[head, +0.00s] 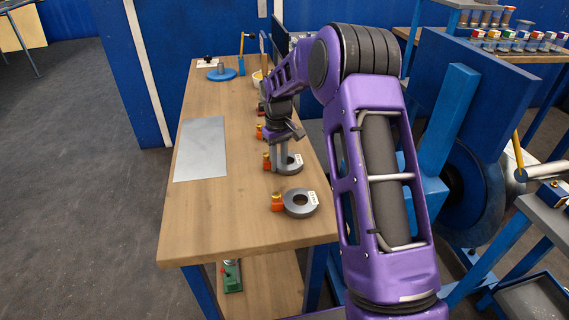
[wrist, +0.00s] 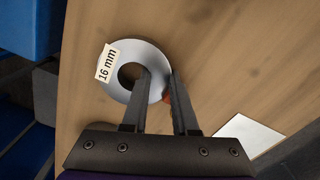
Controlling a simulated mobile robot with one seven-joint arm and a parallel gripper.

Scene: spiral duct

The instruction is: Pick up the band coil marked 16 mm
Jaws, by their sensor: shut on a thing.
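The band coil marked 16 mm (wrist: 149,55) is a flat grey ring with a white label reading "16 mm" in the wrist view. My gripper (wrist: 160,78) has one finger in the coil's central hole and the other just outside its rim, shut on the ring's wall. In the head view my gripper (head: 281,166) points down at this coil (head: 292,164) on the wooden bench. An orange piece by the coil is mostly hidden behind a finger in the wrist view. I cannot tell whether the coil touches the bench.
A second grey coil (head: 300,203) with a white tag and orange piece lies nearer on the bench (head: 240,225). A flat grey sheet (head: 201,149) lies at the left. A blue round-based item (head: 221,73) stands at the far end. Blue machinery (head: 470,190) stands right of the bench.

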